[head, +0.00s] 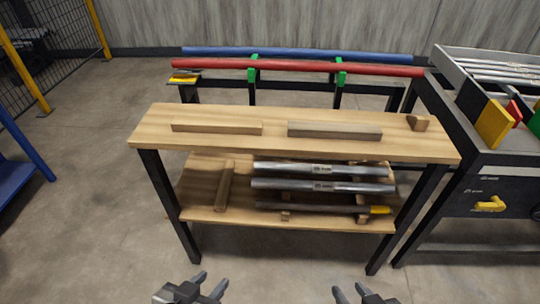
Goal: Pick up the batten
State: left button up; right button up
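Two long wooden pieces lie flat on the wooden bench top (290,146): a lighter batten (217,128) on the left and a darker, greyer batten (335,131) right of centre. A third wooden piece (225,185) lies on the lower shelf. I cannot tell which one the task means. My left gripper (209,284) is at the bottom edge, left of centre, with its fingers apart and nothing between them. My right gripper (350,291) is at the bottom edge, right of centre, also open and empty. Both are in front of the bench, clear of the wood.
A small wooden block (418,123) sits at the bench's right end. Metal bars (322,186) lie on the lower shelf (195,208). Behind are a red pipe (295,66) and a blue pipe (300,52). A dark cart (490,180) stands close on the right.

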aim_at(180, 124)
jog(key=z, duration=3.7)
jog(key=k, duration=2.25)
jog(key=u, duration=1.25)
